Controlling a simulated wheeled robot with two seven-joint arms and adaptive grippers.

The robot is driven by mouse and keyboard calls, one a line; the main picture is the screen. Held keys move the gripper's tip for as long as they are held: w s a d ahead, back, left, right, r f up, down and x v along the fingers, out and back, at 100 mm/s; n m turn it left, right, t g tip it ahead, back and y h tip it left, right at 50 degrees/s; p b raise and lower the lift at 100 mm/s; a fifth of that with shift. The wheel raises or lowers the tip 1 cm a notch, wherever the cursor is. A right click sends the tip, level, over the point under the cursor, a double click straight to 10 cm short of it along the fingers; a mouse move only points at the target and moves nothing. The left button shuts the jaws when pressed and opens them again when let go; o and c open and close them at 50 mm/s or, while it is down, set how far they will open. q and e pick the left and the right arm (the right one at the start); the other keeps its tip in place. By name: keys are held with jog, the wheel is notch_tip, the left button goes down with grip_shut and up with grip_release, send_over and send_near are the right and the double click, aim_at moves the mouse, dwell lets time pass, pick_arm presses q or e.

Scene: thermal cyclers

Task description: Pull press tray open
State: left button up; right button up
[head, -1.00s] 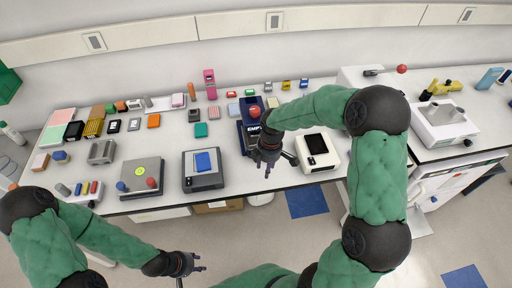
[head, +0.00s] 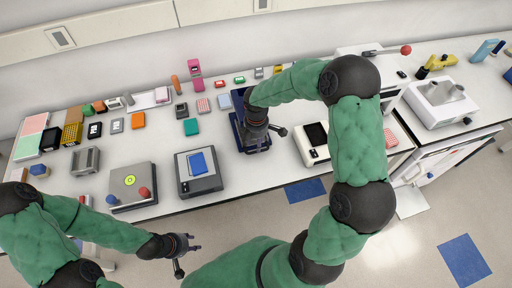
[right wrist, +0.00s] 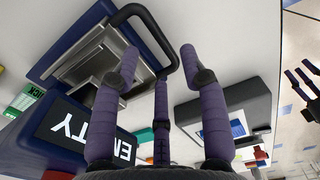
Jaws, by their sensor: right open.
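The press is a dark blue device (head: 237,118) near the bench's front edge, partly hidden by my right arm in the head view. In the right wrist view its screen (right wrist: 75,134) reads "EMPTY". Its metal tray (right wrist: 92,62) has a dark loop handle (right wrist: 150,25). My right gripper (right wrist: 158,55) is open at the handle; the bar appears between its fingertips, but contact cannot be told. It also shows over the press's front in the head view (head: 270,134). My left gripper (head: 192,256) is open and empty, low in front of the bench, away from the press.
A grey device with a blue pad (head: 200,187) stands left of the press, and a white device with a dark screen (head: 312,150) stands right. A grey box with red and blue knobs (head: 130,172) is further left. Several small coloured blocks lie behind. Open floor is in front.

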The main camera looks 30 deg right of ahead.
jog(key=shift+f, duration=2.05)
grip_shut()
